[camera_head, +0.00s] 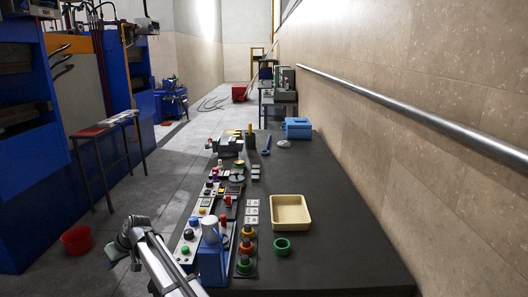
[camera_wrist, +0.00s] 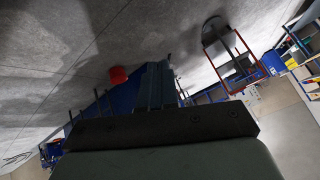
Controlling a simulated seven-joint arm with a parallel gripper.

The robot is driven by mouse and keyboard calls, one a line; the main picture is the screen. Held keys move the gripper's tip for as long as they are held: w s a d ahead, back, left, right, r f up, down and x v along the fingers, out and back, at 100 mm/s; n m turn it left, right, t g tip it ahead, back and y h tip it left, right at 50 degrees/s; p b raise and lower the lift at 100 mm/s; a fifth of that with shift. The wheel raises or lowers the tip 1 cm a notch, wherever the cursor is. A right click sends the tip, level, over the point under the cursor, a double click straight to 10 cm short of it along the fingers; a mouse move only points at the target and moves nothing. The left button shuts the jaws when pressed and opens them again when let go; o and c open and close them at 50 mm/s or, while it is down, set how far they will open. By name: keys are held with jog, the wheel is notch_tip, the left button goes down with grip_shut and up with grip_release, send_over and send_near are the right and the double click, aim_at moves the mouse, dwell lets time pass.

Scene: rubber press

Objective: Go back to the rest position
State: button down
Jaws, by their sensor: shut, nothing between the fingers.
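My arm (camera_head: 165,262) rises from the bottom of the head view, left of the dark table (camera_head: 340,235), and bends at a grey joint over the floor. My gripper (camera_wrist: 158,70) shows in the wrist view as dark fingers close together, with nothing seen between them. It is over the floor, apart from the table and its objects. In the head view its fingers cannot be made out clearly.
The table holds a beige tray (camera_head: 290,212), a green ring (camera_head: 282,246), a control panel (camera_head: 190,240) and a blue box (camera_head: 298,128). A red bucket (camera_head: 76,240) and a stool (camera_head: 103,128) stand on the floor left. A handrail (camera_head: 410,110) runs along the right wall.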

jog(key=s+d+f+g+h, duration=0.1)
jog(key=s+d+f+h, duration=0.15)
jog(key=s+f, duration=0.9)
jog(key=s+d+f+h, duration=0.2)
jog(key=s+d+f, duration=0.2)
jog(key=s+f, duration=0.8)
jog(key=w+d+f+m+g+h, duration=0.15)
jog(key=d+f, duration=0.45)
jog(key=d, duration=0.6)
jog(key=w+d+f+m, duration=0.15)
jog(key=d+f, duration=0.45)
jog(key=d, duration=0.6)
jog(key=d+f+m+g+h, duration=0.1)
jog(key=d+f+m, duration=0.2)
jog(key=d+f, duration=0.65)
jog(key=s+d+m+g, duration=0.2)
jog(key=s+d+m, duration=0.1)
jog(key=s+d, duration=0.8)
jog(key=s+d+f+m+g, duration=0.1)
jog(key=s+d+m, duration=0.2)
jog(key=s+d, duration=0.7)
jog(key=d, duration=0.6)
jog(key=shift+s+d+g+h, duration=0.15)
jog(key=shift+s+g+h, duration=0.2)
jog(key=shift+h, duration=0.05)
jog(key=c, duration=1.8)
grip_release()
